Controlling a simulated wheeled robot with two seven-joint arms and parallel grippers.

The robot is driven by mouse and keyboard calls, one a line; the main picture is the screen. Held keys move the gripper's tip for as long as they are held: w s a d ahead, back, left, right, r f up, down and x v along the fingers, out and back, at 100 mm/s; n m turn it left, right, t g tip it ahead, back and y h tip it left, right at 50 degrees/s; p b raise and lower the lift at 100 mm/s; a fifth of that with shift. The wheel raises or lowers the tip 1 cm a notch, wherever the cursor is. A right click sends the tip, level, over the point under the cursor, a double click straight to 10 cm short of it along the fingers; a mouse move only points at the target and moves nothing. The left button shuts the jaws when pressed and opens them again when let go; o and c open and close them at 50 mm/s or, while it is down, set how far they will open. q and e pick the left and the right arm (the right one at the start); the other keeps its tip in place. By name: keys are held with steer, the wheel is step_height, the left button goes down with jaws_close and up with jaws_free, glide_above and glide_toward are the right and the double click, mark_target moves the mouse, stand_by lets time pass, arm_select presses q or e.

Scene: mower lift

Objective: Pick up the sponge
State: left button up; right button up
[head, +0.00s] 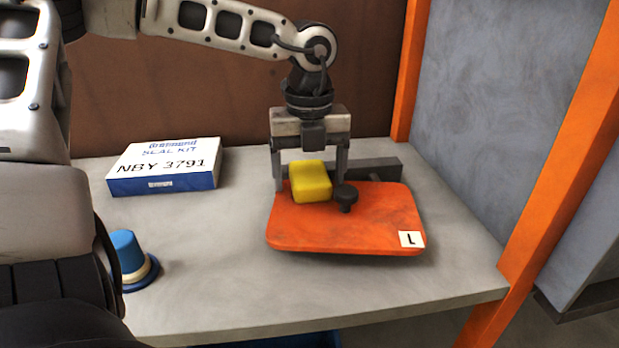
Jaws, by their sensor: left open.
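The yellow sponge (311,181) lies on an orange plate (380,225) marked L, near the plate's back left part. My left gripper (308,185) points down over the plate, with its two fingers apart. The left finger is close beside the sponge's left side, and the right finger comes down behind a black knob, to the sponge's right. I cannot tell whether either finger touches the sponge. My right gripper is not in view.
The black knob (346,196) stands on the plate right beside the sponge. A white and blue seal kit box (165,167) lies at the back left of the grey table (225,270). A blue and cream capped object (127,255) stands at the front left. Orange posts (530,210) border the right.

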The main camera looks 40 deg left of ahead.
arm_select(q)
steer(key=shift+c, duration=0.3)
steer(key=c, duration=1.1)
